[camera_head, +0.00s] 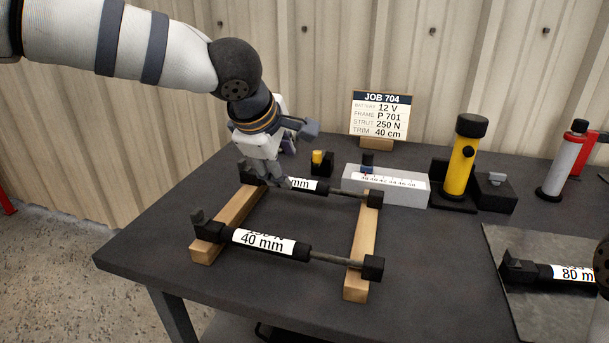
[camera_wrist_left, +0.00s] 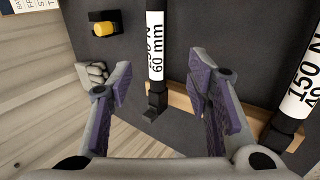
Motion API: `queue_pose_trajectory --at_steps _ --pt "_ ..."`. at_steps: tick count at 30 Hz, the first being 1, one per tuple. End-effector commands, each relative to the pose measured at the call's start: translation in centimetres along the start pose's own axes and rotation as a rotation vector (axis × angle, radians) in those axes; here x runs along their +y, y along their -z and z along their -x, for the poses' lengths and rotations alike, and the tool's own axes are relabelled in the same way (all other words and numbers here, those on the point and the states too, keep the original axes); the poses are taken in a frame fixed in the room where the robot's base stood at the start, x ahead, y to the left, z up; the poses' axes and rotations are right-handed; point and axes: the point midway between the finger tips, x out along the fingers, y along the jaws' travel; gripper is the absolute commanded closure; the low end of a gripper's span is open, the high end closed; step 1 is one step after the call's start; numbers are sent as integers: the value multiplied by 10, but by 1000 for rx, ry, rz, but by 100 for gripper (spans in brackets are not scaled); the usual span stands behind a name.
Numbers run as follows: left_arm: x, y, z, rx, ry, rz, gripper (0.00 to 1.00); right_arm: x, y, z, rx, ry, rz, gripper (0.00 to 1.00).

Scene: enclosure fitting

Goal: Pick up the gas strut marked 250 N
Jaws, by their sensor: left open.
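Two dark gas struts lie across two wooden rails. The far strut (camera_head: 345,192) has a white label partly hidden by my left gripper (camera_head: 262,180). In the left wrist view its label (camera_wrist_left: 157,62) ends in "50 N" above "60 mm"; the first digit is unclear. The near strut (camera_head: 265,243) reads "40 mm", and the wrist view shows "150 N" on it (camera_wrist_left: 300,90). My left gripper is open over the label end of the far strut. In the wrist view its fingers (camera_wrist_left: 162,88) stand either side of that strut, with nothing held.
A job card (camera_head: 379,116) reads strut 250 N. A third strut marked "80 mm" (camera_head: 567,273) lies on a grey plate (camera_head: 510,236) at right. A white scale block (camera_head: 400,187) and yellow cylinder (camera_head: 463,160) stand behind. The wooden rails (camera_head: 362,235) flank bare table.

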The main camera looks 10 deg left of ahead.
Motion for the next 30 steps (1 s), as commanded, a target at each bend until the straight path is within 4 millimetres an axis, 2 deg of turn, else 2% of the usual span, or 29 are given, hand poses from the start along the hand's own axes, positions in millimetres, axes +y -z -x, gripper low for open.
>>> queue_pose_trajectory --at_steps 1,3,8,14,17,23,29,30 --pt "-3 0 -16 0 10 0 54 0 -4 -4 -16 -1 0 0" --pt "-3 -1 -32 -1 10 0 54 0 -6 -7 -28 -1 0 0" --pt "-2 -1 -52 0 8 1 54 0 -10 -12 -43 -2 0 0" --pt "4 -3 -90 1 10 0 54 1 -17 -21 -73 -3 0 0" --pt "6 -3 -97 0 5 0 54 1 -18 -22 -77 -3 0 0" --pt "8 -3 -95 0 0 0 54 1 -17 -21 -73 -3 0 0" --pt "7 -3 -95 0 0 0 98 1 -17 -21 -73 -3 0 0" --pt "7 -3 -95 0 1 0 100 1 -17 -21 -73 -3 0 0"
